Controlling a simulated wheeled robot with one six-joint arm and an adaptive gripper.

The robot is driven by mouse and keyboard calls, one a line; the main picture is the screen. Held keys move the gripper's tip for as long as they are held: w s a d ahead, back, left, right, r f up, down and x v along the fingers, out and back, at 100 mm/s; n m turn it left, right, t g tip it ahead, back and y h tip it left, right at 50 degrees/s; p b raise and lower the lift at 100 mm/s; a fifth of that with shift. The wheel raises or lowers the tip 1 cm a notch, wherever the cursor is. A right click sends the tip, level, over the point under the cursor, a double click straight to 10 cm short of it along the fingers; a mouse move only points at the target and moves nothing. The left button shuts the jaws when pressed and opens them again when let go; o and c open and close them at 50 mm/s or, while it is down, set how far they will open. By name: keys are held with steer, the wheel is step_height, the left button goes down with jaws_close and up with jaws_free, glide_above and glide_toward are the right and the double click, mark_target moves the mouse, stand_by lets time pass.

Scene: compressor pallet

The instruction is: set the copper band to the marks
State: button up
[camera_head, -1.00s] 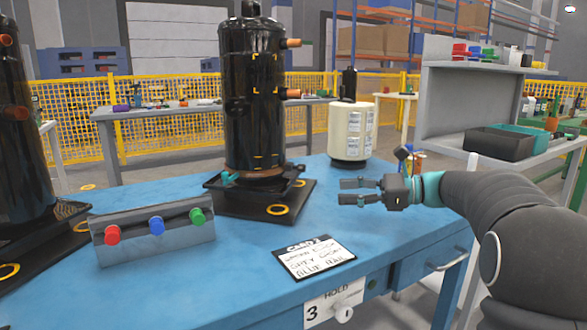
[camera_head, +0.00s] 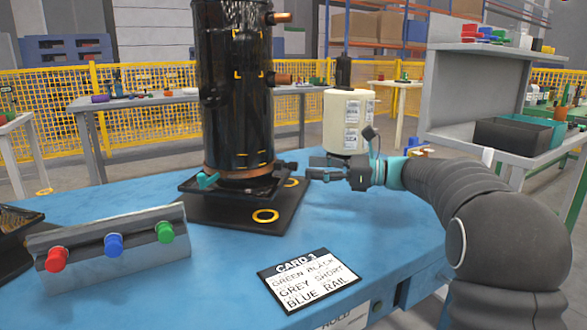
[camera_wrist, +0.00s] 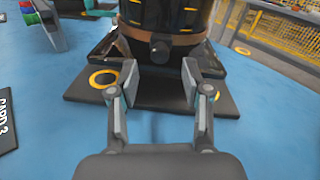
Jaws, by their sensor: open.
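The copper band (camera_head: 240,172) wraps around the foot of the black compressor (camera_head: 234,90); it also shows in the wrist view (camera_wrist: 185,39). A dark knob or stub (camera_wrist: 160,48) stands out from the band's near side in the wrist view. A teal piece (camera_head: 207,180) sits at its left. Orange corner marks (camera_head: 252,48) show on the compressor body. My gripper (camera_head: 305,168) is level with the band, just right of it. In the wrist view its fingers (camera_wrist: 158,85) are open and empty, with the stub ahead between them and apart from them.
The compressor stands on a black pallet (camera_head: 245,215) with yellow rings. At front left is a grey rail (camera_head: 110,258) with red, blue and green knobs. A lettered card (camera_head: 308,280) lies on the blue table (camera_head: 215,285). A cream canister (camera_head: 348,120) stands behind my gripper.

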mark_target(293, 166)
steer(key=a, duration=0.5)
steer(key=shift+w+a, duration=0.4)
jaws_close()
